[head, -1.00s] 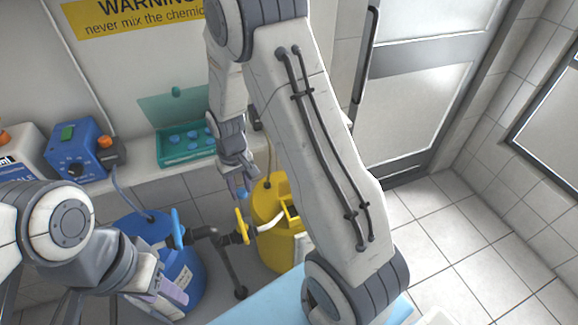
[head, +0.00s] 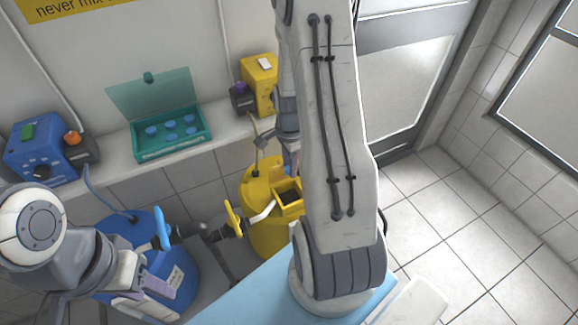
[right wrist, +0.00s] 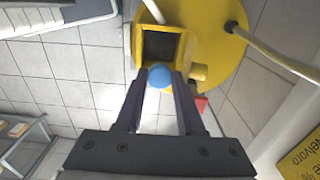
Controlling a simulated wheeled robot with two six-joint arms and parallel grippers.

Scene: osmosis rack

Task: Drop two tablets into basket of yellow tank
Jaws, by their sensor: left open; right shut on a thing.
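The yellow tank (head: 262,185) stands against the wall with a square basket (head: 289,196) on its side; the basket's dark inside shows in the right wrist view (right wrist: 160,47). My right gripper (right wrist: 160,80) is shut on a blue tablet (right wrist: 160,76) in front of the basket's near rim in that view. In the head view my right gripper (head: 292,160) is close over the basket and partly hidden by my arm. More blue tablets (head: 171,124) lie in the teal open-lidded box (head: 170,152) on the ledge. My left gripper (head: 150,295) is open and empty, in front of the blue tank.
A blue tank (head: 170,265) stands at the left, with a blue-handled valve (head: 163,228). A yellow-handled valve (head: 233,219) sits on the pipe beside the yellow tank. Blue (head: 42,143) and yellow (head: 259,82) pump boxes stand along the ledge. Floor is clear at right.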

